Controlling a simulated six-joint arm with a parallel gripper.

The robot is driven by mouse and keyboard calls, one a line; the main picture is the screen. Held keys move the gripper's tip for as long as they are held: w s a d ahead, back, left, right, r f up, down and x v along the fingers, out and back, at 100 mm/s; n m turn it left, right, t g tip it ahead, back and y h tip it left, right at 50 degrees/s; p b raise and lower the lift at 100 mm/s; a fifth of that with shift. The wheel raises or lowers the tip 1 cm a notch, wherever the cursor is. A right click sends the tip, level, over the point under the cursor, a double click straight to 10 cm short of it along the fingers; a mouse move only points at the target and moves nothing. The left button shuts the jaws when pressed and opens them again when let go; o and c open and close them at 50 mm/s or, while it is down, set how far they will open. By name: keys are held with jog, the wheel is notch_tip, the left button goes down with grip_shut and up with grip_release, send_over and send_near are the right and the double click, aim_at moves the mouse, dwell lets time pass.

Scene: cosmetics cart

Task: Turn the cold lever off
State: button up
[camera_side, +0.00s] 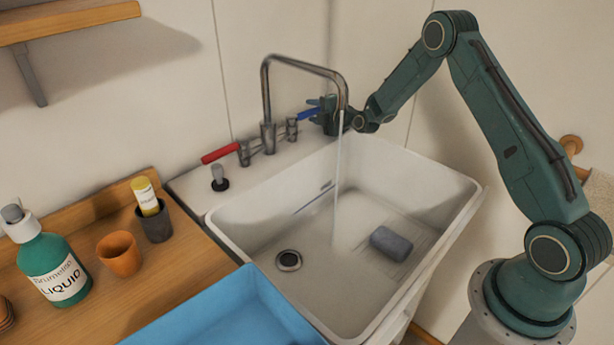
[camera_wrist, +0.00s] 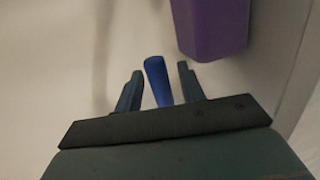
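The faucet (camera_side: 267,100) stands at the back of the white sink, and a thin stream of water (camera_side: 337,165) falls from its spout. The blue lever (camera_side: 308,114) is on the faucet's right side, and the red lever (camera_side: 220,153) is on its left. My gripper (camera_side: 318,107) is at the blue lever's outer end. In the wrist view the blue lever (camera_wrist: 157,80) lies between the two fingers of my gripper (camera_wrist: 160,86), with gaps visible on both sides. The fingers are apart. Whether a finger touches the lever cannot be told.
A purple object (camera_wrist: 213,28) is close beyond the right finger in the wrist view. The sink (camera_side: 235,222) holds a dark grey block (camera_side: 390,244). A blue tray (camera_side: 235,310), an orange cup (camera_side: 119,254) and a green bottle (camera_side: 52,270) are at the left front.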

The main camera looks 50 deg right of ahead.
grip_shut()
jog(key=shift+w, duration=0.1)
jog(key=shift+w+d+n+y, duration=0.1)
jog(key=shift+w+n+y, duration=0.15)
jog(key=shift+n+y, duration=0.2)
jog(key=shift+w+n+y, duration=0.25)
jog(key=shift+n+y, duration=0.1)
jog(key=shift+y, duration=0.2)
